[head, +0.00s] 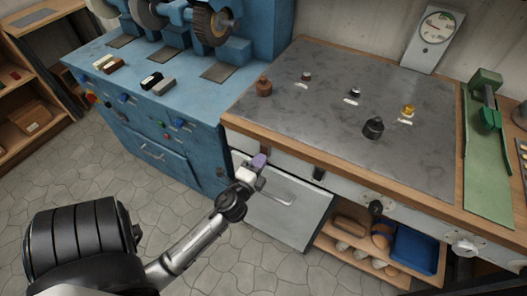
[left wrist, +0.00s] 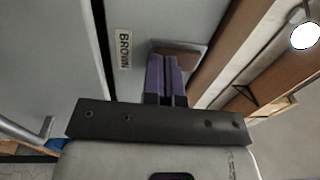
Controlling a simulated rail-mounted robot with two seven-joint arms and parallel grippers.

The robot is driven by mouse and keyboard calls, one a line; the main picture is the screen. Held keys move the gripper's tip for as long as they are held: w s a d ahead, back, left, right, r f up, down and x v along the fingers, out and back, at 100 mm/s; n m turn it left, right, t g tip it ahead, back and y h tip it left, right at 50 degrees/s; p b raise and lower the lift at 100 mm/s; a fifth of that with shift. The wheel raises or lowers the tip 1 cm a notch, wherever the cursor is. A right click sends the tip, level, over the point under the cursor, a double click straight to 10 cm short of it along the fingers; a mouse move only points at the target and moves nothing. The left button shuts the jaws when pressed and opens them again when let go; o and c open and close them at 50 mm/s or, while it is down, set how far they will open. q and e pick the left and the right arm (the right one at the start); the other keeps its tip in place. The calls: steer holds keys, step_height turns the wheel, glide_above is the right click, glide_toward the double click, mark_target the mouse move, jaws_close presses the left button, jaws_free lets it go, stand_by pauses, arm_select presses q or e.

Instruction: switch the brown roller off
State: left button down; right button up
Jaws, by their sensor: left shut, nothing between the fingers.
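My left gripper (head: 259,161) is at the front of the grey-topped bench, near its left end. Its purple fingers (left wrist: 166,76) are shut and empty. In the left wrist view a label reading BROWN (left wrist: 124,48) is on the grey panel. Just right of it is a brown plate with a pale rim (left wrist: 183,56); the fingers hide part of it. I cannot tell whether they touch it or what position any switch is in. A brown item (head: 264,87) stands on the bench top above the gripper; I cannot tell whether it is the roller.
The grey bench top (head: 320,110) also carries a black knobbed item (head: 373,128) and a gold one (head: 408,111). Dark knobs (head: 375,207) stick out of the front. A grey door panel (head: 290,215) hangs below the gripper. A blue machine (head: 170,120) with wheels stands left.

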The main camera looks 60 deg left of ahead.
arm_select(q)
steer(key=shift+w+a, duration=0.1)
steer(key=shift+w, duration=0.05)
steer(key=b+v, duration=0.2)
steer(key=v, duration=0.6)
steer(key=shift+r, duration=0.45)
stand_by(0.6)
